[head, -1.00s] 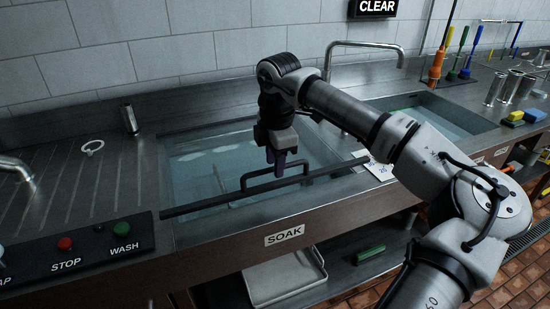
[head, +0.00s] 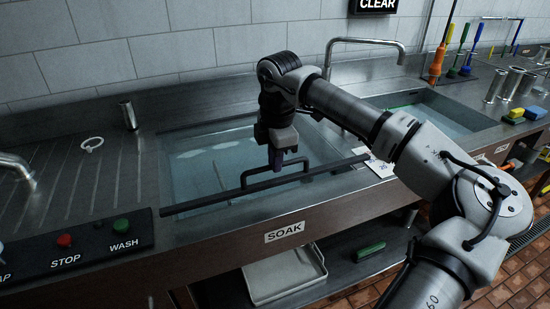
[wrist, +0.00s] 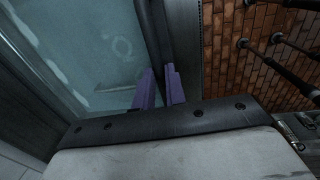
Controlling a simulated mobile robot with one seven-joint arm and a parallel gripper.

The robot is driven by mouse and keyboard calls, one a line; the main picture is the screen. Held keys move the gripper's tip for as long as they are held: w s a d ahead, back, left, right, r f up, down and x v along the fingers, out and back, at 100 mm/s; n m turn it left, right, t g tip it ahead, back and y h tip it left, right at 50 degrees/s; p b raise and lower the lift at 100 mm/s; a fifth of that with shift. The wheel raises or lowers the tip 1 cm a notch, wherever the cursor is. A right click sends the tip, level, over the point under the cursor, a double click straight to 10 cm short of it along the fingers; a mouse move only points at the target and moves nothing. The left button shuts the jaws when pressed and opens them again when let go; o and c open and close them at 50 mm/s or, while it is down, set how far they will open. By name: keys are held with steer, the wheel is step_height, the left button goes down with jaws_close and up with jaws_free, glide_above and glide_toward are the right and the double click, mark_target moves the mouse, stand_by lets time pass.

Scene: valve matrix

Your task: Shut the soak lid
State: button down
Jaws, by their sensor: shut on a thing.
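The soak lid is a clear pane (head: 200,165) with a dark bar (head: 215,201) along its front edge and a raised bracket handle (head: 258,171). It lies low and nearly flat over the soak sink, above the SOAK label (head: 284,232). I cannot tell whether its front edge touches the rim. My gripper (head: 275,170) points down and is shut on the handle near its middle. In the wrist view its purple fingers (wrist: 160,88) sit close together beside the lid's dark edge (wrist: 157,35); the grip itself is partly hidden.
A control panel with STOP and WASH buttons (head: 122,227) is at left. A faucet (head: 365,43) stands behind, and a second sink (head: 432,112) lies to the right. A grey tray (head: 284,277) and a green block (head: 369,252) are on the shelf below.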

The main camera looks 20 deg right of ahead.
mark_target(276, 182)
steer(key=shift+t, duration=0.5)
steer(key=f+b, duration=0.1)
steer(key=b, duration=0.1)
steer(key=f+b, duration=0.1)
steer(key=f, duration=0.1)
steer(key=s+f+b, duration=0.1)
steer(key=f+b, duration=0.1)
steer(key=shift+b, duration=0.35)
steer(key=shift+s, duration=0.1)
steer(key=shift+f, duration=0.15)
steer(key=c, duration=1.5)
jaws_free()
steer(key=shift+f, duration=0.1)
steer(key=shift+o, duration=0.2)
steer(key=shift+r, duration=0.25)
steer(key=shift+r, duration=0.4)
step_height(276, 182, up, 12)
steer(key=s+p, duration=0.2)
steer(key=p, duration=0.3)
steer(key=shift+s+r+p, duration=0.25)
steer(key=shift+s+p, duration=0.15)
